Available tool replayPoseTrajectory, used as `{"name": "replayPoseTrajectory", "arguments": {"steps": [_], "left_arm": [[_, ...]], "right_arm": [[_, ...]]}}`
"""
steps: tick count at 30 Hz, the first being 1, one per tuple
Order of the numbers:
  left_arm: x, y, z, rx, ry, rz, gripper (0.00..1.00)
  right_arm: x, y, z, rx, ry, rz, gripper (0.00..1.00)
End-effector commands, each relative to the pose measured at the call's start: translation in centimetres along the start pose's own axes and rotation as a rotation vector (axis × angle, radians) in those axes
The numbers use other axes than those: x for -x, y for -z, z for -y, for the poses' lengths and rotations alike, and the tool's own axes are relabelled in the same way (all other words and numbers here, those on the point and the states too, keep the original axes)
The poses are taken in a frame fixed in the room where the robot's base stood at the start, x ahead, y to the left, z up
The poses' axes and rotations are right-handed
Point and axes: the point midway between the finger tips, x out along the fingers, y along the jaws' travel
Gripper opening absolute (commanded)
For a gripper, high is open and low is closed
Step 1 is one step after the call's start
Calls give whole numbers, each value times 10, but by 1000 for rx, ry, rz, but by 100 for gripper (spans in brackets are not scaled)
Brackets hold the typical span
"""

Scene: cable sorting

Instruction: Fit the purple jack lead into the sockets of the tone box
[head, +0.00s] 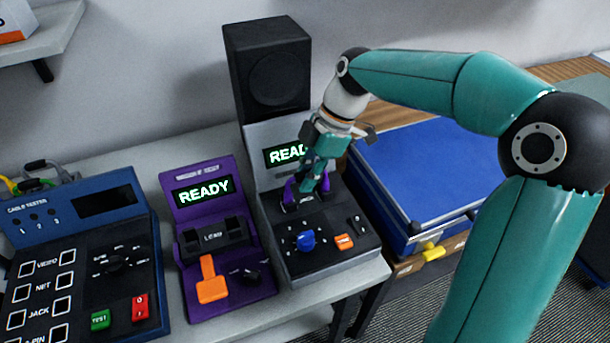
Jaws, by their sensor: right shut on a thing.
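The tone box (345,266) is a grey unit with a black sloped panel, a tall dark speaker behind it, a blue knob and an orange button. My right gripper (309,185) points down over the upper part of that panel, shut on the purple jack lead (289,194). Purple parts of the lead show on both sides of the fingers, low at the panel. The sockets are covered, so I cannot tell whether the plugs are in them. My left gripper is out of view.
A purple device (176,215) with a "READY" screen and orange lever stands just left of the tone box. A blue cable tester (142,232) is further left. A blue-topped case (425,165) lies right, behind my right arm. The bench's front edge is close.

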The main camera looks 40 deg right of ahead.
Motion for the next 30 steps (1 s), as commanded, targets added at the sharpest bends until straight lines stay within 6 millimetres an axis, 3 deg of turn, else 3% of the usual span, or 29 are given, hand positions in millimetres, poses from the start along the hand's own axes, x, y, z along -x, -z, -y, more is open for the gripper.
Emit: {"name": "replayPoseTrajectory", "arguments": {"steps": [29, 30], "left_arm": [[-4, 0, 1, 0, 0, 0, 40], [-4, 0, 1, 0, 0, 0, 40]], "right_arm": [[-3, -1, 0, 1, 0, 0, 0], [-3, -1, 0, 1, 0, 0, 22]]}}
